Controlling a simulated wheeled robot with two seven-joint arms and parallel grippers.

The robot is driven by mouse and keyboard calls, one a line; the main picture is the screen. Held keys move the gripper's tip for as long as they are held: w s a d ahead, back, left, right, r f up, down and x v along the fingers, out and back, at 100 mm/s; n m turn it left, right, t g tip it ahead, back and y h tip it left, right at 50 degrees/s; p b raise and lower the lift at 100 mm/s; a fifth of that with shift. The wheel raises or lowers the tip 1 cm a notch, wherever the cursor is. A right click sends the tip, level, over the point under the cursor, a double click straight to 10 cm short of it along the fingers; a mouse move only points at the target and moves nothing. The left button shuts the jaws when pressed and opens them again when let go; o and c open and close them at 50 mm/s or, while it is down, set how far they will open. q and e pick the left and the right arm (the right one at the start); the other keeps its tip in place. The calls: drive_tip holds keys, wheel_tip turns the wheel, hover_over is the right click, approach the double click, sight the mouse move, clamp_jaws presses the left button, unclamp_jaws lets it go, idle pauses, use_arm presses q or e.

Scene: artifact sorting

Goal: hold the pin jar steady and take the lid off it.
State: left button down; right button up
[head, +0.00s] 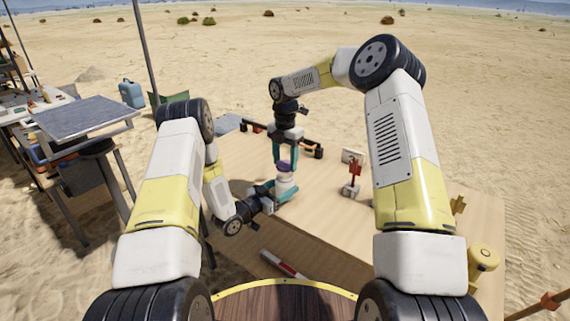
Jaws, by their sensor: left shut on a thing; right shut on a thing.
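The pin jar (285,187) is a small pale, whitish jar standing upright over the wooden table. Its purple lid (284,166) is at its top; I cannot tell whether there is a gap between lid and jar. My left gripper (280,191) comes in low from the left and is shut on the jar's body, its teal fingers around the side. My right gripper (285,162) points straight down from above and is shut on the lid, with a teal finger on each side. The fingers hide parts of both jar and lid.
A red item on a small stand (352,180) and a pale card (352,156) stand right of the jar. A dark rail (270,132) lies behind. A red-and-white strip (283,264) lies near the front.

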wheel_tip(320, 180, up, 3)
drive_tip(key=shift+f, duration=0.1)
use_arm(q)
drive_tip(key=shift+c, duration=1.3)
unclamp_jaws()
drive_tip(key=shift+s+a, duration=0.1)
